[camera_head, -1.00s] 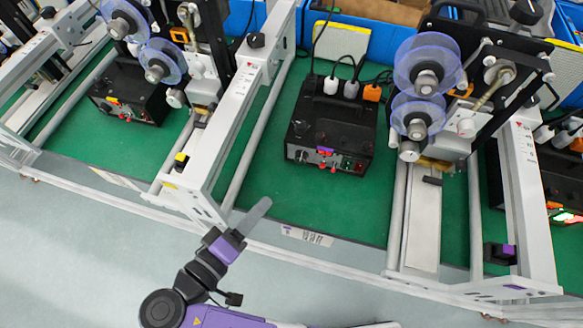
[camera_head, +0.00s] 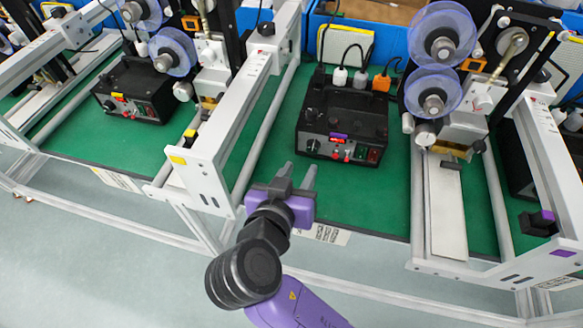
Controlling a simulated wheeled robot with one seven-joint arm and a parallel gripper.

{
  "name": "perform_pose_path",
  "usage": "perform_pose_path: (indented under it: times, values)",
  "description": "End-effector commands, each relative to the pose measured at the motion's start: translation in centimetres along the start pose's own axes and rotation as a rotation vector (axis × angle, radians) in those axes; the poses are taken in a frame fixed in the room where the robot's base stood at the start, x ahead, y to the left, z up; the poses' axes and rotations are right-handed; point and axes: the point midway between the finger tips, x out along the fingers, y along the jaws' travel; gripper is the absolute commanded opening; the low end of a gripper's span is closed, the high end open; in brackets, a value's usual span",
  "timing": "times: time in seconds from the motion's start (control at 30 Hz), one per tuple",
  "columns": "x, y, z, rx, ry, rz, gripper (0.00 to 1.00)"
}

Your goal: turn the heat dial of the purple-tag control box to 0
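The purple-tag control box (camera_head: 343,124) is a black box on the green mat in the middle bay. A small purple tag (camera_head: 338,135) sits on its front above a red-lit display. A round dial (camera_head: 313,145) is at the left end of the front panel; its setting is too small to read. Red knobs and lit switches are to its right. My gripper (camera_head: 301,170) is in front of the box, low and left, near the dial but apart from it. Its two fingers are spread, with nothing between them.
A white frame rail (camera_head: 225,110) stands left of my gripper, and another (camera_head: 545,185) stands to the right. Blue film reels (camera_head: 438,65) hang right of the box. Another black box with a yellow tag (camera_head: 133,90) is in the left bay. Green mat is clear before the box.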

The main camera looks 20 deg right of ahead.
Motion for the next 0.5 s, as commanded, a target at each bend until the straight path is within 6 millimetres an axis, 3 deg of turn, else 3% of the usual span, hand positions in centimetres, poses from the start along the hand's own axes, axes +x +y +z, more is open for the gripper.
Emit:
perform_pose_path:
  times: [0.23, 0.5]
  values:
    - [1.9, 1.0, -0.7, 0.057, 0.006, 0.003, 0.35]
    - [6.0, 1.1, -0.7, 0.055, 0.005, 0.004, 0.35]
